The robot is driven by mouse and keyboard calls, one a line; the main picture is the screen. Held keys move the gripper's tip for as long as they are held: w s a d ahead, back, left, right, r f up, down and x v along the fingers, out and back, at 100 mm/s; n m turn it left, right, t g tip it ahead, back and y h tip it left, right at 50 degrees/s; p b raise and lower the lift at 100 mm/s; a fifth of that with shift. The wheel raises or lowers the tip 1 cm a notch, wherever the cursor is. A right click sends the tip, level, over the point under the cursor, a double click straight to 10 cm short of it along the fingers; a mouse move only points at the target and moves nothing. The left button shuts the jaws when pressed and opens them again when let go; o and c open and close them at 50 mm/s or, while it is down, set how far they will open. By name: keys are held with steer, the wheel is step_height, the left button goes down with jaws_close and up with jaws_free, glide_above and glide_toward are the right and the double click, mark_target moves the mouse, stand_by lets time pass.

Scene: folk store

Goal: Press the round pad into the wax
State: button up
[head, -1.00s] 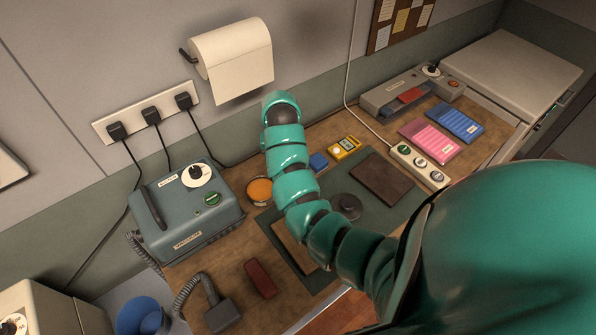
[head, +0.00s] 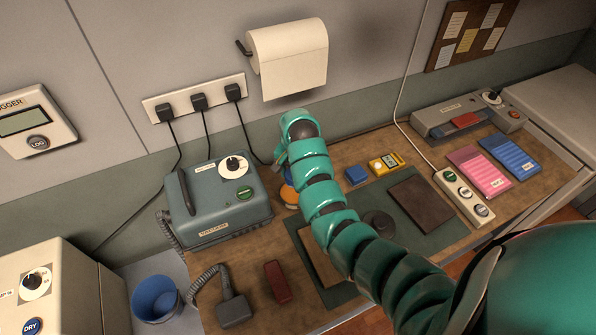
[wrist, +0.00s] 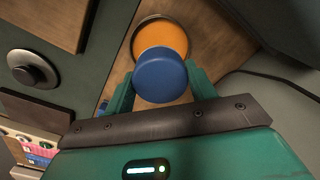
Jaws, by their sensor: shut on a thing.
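The round blue pad (wrist: 162,82) is held between the two teal fingers of my gripper (wrist: 160,88) in the wrist view. The orange wax (wrist: 162,37) sits in a round, dark-rimmed dish just beyond the pad, and the pad overlaps its near edge in the picture. I cannot tell whether the pad touches the wax. In the head view the wax (head: 290,194) shows beside the grey-blue machine, partly hidden by my arm and gripper; the fingers are mostly hidden there.
The grey-blue machine (head: 218,200) with cables stands close to the left of the wax. A dark round knob-like piece (head: 378,222), a blue block (head: 356,174) and a yellow device (head: 384,164) lie to the right. A red block (head: 277,281) lies nearer the front.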

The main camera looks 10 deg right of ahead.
steer(key=shift+f+b, duration=1.15)
steer(key=shift+f, duration=1.8)
steer(key=shift+s+f+b, duration=0.1)
steer(key=shift+f+b, duration=0.45)
steer(key=shift+f, duration=0.05)
stand_by(0.4)
steer(key=shift+r+p, duration=1.15)
steer(key=shift+r, duration=2.45)
steer(key=shift+n, duration=0.3)
